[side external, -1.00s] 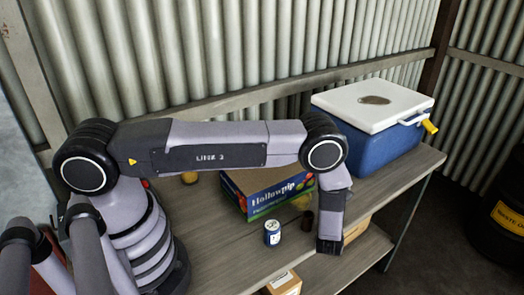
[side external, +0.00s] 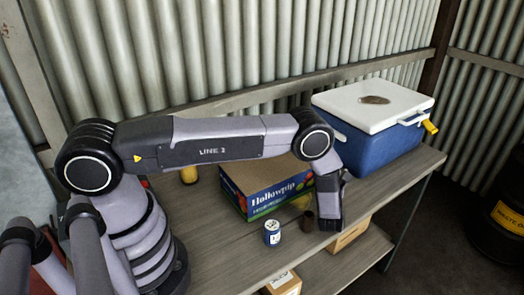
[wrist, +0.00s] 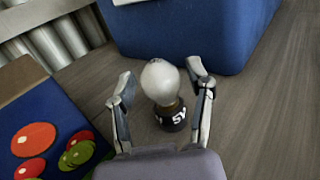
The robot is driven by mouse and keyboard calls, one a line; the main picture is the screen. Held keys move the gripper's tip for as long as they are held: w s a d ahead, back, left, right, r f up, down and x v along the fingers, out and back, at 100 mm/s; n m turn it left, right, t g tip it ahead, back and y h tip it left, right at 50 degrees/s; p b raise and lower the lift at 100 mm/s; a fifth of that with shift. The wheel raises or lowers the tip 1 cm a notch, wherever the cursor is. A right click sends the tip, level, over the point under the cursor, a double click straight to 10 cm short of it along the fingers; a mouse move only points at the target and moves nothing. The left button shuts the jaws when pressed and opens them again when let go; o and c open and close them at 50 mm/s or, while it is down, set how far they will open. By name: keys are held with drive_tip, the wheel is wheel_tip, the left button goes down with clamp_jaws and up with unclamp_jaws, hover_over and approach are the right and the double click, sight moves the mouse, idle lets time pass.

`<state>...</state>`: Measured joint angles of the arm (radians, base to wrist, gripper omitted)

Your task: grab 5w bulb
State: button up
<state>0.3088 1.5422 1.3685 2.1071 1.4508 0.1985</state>
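The bulb (wrist: 160,82) has a white globe and stands upright on a dark base with white lettering that looks like "5V" or "5W". My gripper (wrist: 158,86) is open, with one finger on each side of the bulb in the wrist view. I see gaps between the fingers and the globe, and I cannot tell how far down the fingers reach. In the side view my gripper (side external: 329,222) is low over the right part of the bench, and I cannot make out the bulb there.
A blue cooler (side external: 372,145) with a white lid stands behind. A printed box (side external: 262,190) is to the left. The bench front edge is close.

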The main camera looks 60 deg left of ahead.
clamp_jaws()
drive_tip(key=shift+r, duration=0.1)
